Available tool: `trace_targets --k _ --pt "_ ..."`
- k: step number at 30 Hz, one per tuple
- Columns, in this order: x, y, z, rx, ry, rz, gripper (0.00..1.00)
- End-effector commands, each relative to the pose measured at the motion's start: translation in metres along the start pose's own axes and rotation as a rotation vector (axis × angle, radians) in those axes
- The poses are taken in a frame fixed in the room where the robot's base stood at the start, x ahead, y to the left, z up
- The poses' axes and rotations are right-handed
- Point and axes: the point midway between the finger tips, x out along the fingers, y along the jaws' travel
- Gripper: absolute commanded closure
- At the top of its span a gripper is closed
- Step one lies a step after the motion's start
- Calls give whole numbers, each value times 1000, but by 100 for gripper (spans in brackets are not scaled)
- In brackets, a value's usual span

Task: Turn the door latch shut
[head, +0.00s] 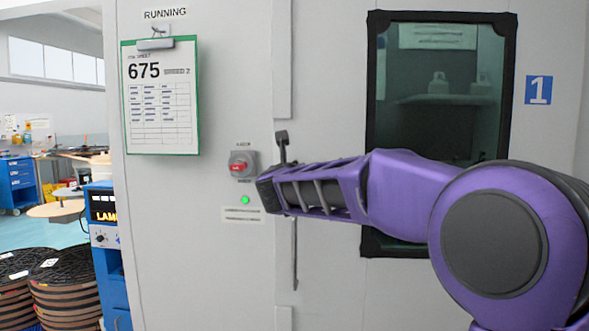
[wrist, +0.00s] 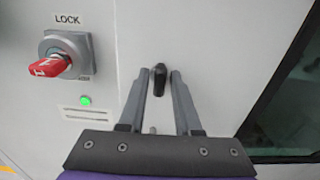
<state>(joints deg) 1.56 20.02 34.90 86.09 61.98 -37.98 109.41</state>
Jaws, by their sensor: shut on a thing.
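A red rotary knob (head: 238,167) sits on a grey square plate on the white wall, left of my gripper. In the wrist view the knob (wrist: 50,66) points left, slightly down, under a LOCK sign. A dark upright handle (head: 281,147) stands to its right, partly hidden behind my gripper (head: 264,190) in the head view. In the wrist view the handle's black end (wrist: 159,80) lies between the two grey fingers of my gripper (wrist: 158,73). My gripper is shut on this handle, apart from the red knob.
A green light (head: 245,200) glows below the knob. A dark-framed window (head: 440,90) is at the right, and a clipboard (head: 160,100) hangs at the upper left under a RUNNING sign. Stacked dark reels (head: 65,285) and a blue cabinet (head: 112,260) stand at the lower left.

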Motion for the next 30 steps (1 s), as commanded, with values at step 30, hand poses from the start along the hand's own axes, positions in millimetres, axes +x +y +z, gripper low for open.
trace_targets --k 30 --pt "0 3 2 -823 -2 0 100"
